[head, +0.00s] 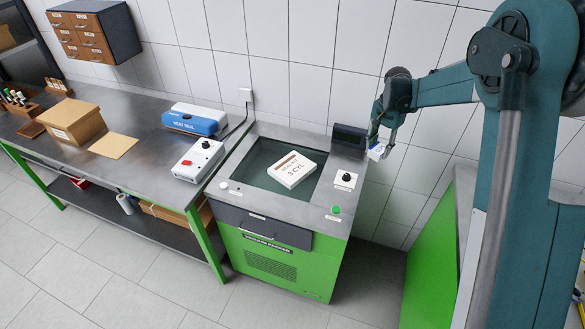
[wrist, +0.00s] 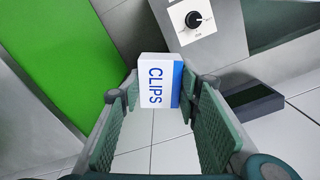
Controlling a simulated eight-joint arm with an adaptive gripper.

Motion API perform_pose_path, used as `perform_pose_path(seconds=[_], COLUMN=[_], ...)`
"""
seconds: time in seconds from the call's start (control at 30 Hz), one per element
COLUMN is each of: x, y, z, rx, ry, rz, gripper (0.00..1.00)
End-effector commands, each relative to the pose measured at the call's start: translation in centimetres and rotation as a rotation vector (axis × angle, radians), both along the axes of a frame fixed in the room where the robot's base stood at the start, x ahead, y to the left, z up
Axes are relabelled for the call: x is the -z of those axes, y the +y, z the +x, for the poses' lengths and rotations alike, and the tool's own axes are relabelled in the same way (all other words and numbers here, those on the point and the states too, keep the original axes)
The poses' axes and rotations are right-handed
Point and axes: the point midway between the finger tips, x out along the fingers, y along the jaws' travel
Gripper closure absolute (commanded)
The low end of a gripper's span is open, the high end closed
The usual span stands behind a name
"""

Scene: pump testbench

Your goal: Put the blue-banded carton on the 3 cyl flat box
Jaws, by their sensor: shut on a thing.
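The blue-banded carton (head: 377,151) is a small white box with a blue side, held in the air at the right of the green-fronted machine. The 3 cyl flat box (head: 292,170) is white with a brown band and lies flat in the dark recess of the machine top, left of my gripper. Its top is bare. The wrist view does not show this flat box.
The machine (head: 268,262) has a dark display block (head: 349,140), a knob panel (head: 345,181) and a green button (head: 336,209) near its right side. The steel bench at left carries a heat sealer (head: 195,119), a control box (head: 199,160) and a cardboard box (head: 70,122).

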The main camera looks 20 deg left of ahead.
Motion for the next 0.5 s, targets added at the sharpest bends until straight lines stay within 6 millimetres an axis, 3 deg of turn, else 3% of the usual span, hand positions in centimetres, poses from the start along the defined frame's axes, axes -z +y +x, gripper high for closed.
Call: perform_pose_path(seconds=[0.1,0.5], x=[0.0,0.2], y=[4.3,17.6], z=[-0.3,-2.5], rx=[-0.056,-0.233], ry=[0.0,0.0], rz=[0.0,0.0], gripper=[0.8,0.8])
